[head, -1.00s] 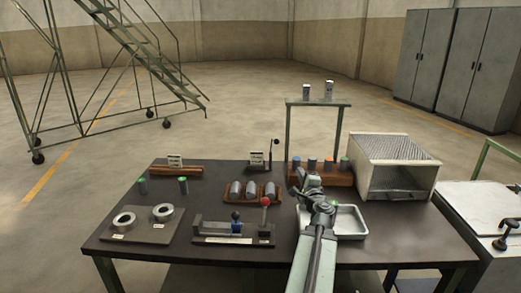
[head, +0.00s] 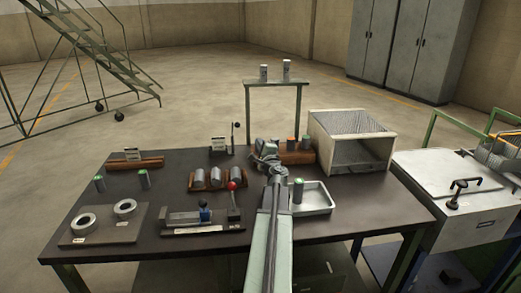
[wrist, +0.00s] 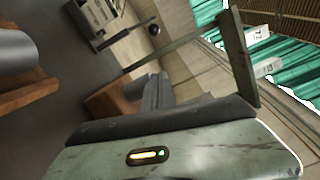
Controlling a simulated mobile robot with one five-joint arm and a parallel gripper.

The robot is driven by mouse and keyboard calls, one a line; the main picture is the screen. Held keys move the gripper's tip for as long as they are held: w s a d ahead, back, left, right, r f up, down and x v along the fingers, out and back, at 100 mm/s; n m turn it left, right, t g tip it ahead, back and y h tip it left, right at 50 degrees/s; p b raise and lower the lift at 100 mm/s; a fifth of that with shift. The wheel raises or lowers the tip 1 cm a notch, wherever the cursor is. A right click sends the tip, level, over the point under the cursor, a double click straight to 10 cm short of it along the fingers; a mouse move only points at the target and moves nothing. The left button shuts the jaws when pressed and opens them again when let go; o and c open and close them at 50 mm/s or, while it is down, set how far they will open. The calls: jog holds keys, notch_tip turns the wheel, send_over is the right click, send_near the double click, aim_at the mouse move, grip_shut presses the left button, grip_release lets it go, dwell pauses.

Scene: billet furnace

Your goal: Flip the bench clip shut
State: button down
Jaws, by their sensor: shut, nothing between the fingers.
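What I take for the bench clip is the upright black lever with a ball knob (head: 236,137) at the back middle of the bench, beside a small white card. Its lever stands up in the head view. In the wrist view, a grey metal base (wrist: 97,20) with a black knob shows at the top, apart from my fingers. My gripper (head: 258,148) is to the right of the lever, over the back part of the bench, and not touching it. In the wrist view its fingers (wrist: 156,92) are together and empty. The contact side of the clip is hidden.
A wooden rack (head: 291,158) with coloured-top cylinders stands right behind my gripper. A rack of grey billets (head: 192,186) and a fixture with a red-knobbed lever (head: 233,190) lie to the left and front.

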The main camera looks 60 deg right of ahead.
jog(key=x, duration=1.1)
jog(key=shift+w+d, duration=0.15)
jog(key=shift+d, duration=0.2)
jog(key=w+a, duration=0.1)
jog(key=w+a+r+p, duration=0.1)
jog(key=w, duration=0.1)
jog(key=shift+w, duration=0.15)
